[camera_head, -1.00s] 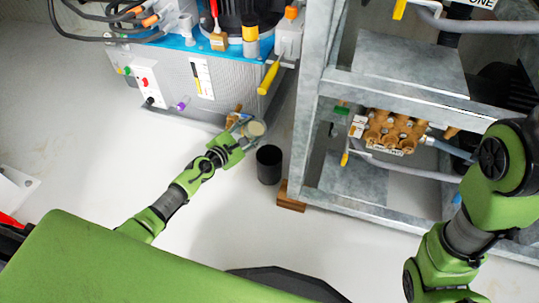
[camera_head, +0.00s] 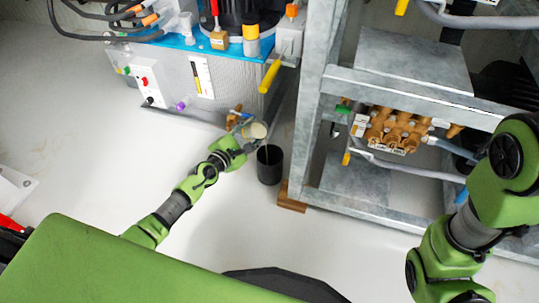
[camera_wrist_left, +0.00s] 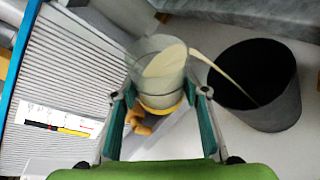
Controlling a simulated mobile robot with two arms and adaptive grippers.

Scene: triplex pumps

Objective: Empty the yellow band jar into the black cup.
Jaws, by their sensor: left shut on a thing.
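The clear jar with a yellow band (camera_wrist_left: 161,72) is held tilted between the fingers of my left gripper (camera_wrist_left: 162,98). It holds a cream-coloured content, and a thin stream of it runs over the right side of the rim in the left wrist view. The stream falls into the open black cup (camera_wrist_left: 272,112), landing inside its dark mouth. In the head view the jar (camera_head: 258,130) is just above and left of the black cup (camera_head: 269,170), which stands upright on the floor. My left gripper (camera_head: 249,132) is shut on the jar. My right gripper is out of view.
A grey ribbed unit with a blue top (camera_head: 212,85) stands behind the jar. A metal frame (camera_head: 305,125) holding a brass pump (camera_head: 398,130) stands close right of the cup, with a wooden block (camera_head: 292,198) at its foot. Open floor lies left and in front.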

